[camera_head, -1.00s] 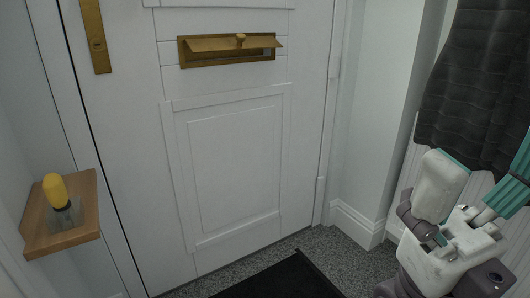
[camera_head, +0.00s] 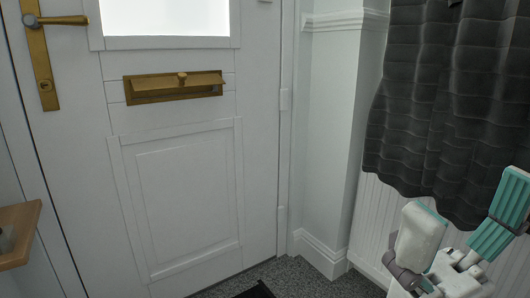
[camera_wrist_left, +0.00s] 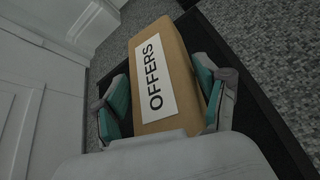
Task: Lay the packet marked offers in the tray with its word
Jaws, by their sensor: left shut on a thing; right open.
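The packet marked OFFERS (camera_wrist_left: 163,80) is a brown box with a white label, seen in the left wrist view. My left gripper (camera_wrist_left: 166,98) is shut on it, with a teal-padded finger on each side. The packet is held above a dark mat; the head view shows neither the packet nor the left gripper. My right gripper (camera_head: 462,236) is open and empty at the lower right of the head view, in front of a white radiator. No tray is in view.
A white door (camera_head: 190,170) with a brass letter slot (camera_head: 173,88) and brass handle (camera_head: 58,20) stands ahead. A wooden shelf (camera_head: 18,232) juts out at the left. A dark quilted curtain or coat (camera_head: 435,100) hangs at the right. A dark mat (camera_wrist_left: 262,130) lies on speckled grey floor.

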